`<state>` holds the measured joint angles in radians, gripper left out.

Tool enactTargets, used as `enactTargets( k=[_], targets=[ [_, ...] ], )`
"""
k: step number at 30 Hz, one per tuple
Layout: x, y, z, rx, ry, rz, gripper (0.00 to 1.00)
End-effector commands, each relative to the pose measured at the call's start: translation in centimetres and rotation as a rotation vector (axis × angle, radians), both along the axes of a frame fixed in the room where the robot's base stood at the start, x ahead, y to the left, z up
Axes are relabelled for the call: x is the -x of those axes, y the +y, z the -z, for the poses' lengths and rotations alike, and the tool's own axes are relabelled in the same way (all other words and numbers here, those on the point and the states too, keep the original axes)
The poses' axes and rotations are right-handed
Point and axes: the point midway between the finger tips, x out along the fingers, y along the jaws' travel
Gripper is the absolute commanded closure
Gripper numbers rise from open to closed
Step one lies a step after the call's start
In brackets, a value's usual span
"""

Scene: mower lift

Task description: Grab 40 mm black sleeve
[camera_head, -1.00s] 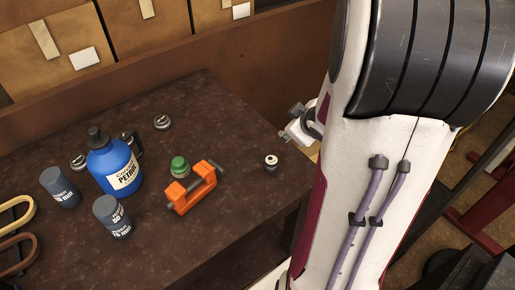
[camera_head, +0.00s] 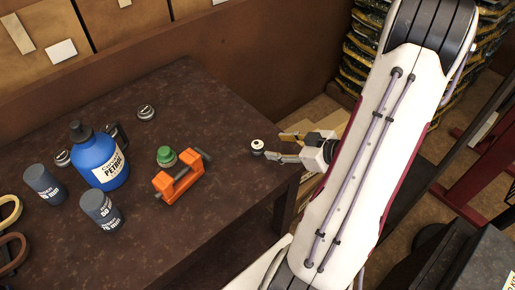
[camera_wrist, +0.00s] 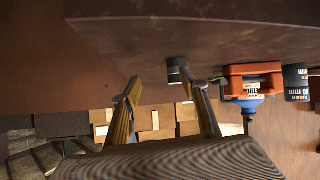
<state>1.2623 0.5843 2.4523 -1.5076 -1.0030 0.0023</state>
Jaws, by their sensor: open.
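Whether a fingertip touches the sleeve I cannot tell.
The dark table (camera_head: 222,110) is bare around the sleeve. An orange clamp (camera_head: 176,178), a green-topped item (camera_head: 166,156), a blue petrol can (camera_head: 100,160) and grey cylinders (camera_head: 101,210) stand further left. A brown wall (camera_head: 230,55) stands behind the table.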

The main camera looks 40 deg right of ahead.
Motion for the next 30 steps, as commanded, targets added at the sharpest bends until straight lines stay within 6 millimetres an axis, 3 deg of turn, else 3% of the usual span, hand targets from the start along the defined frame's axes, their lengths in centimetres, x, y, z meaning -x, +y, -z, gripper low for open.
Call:
enactTargets(
  k=[12,30],
  targets=[
    [1.6,1.8,-0.2,-0.141,-0.136,-0.031,0.56],
    [0.6,2.2,0.2,-0.144,-0.137,-0.034,0.56]
  ],
)
